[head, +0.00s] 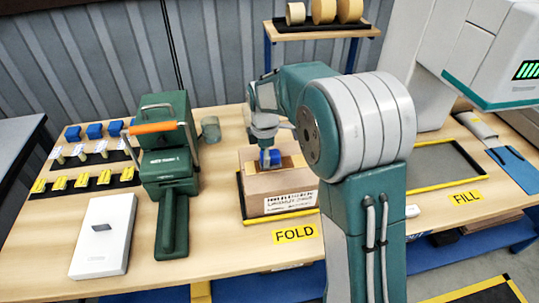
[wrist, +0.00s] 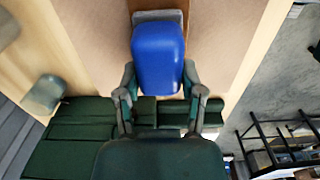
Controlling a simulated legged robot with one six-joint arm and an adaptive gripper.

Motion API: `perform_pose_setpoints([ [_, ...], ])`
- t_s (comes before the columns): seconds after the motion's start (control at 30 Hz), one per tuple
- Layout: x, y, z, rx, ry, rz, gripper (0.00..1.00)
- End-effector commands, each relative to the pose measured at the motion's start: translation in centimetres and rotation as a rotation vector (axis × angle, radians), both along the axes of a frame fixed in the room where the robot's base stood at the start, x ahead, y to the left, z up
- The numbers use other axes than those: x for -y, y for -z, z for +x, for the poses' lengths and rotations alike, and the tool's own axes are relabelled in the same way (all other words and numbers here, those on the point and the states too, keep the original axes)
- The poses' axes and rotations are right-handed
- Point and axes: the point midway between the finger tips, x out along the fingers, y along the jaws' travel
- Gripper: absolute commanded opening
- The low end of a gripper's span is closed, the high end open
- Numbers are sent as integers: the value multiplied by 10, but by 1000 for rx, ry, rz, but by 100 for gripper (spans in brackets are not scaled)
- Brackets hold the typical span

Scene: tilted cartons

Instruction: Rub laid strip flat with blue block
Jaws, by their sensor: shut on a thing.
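A blue block (head: 270,157) is in my gripper (head: 265,147), over the top of a brown carton (head: 262,190) at the FOLD place. In the wrist view, the two fingers of my gripper (wrist: 160,85) are shut on the sides of the blue block (wrist: 158,55). A grey pad (wrist: 158,16) shows at the block's far end. The carton top (wrist: 225,50) lies behind the block. I cannot tell whether the block touches it.
A green tape machine (head: 166,150) with an orange handle stands left of the carton. A white box (head: 103,236) lies at the front left. Racks with several blue blocks (head: 95,130) and yellow-tagged pieces (head: 85,181) are at the far left. An empty yellow-edged mat (head: 435,160) is right.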

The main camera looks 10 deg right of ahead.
Motion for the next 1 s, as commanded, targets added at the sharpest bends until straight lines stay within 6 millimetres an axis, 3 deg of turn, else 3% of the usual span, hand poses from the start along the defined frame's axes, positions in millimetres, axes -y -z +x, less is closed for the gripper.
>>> perform_pose_setpoints([
  [0.83,-48,1,-1,-1,-2,0,12],
  [1.0,-48,1,-1,-1,0,0,12],
])
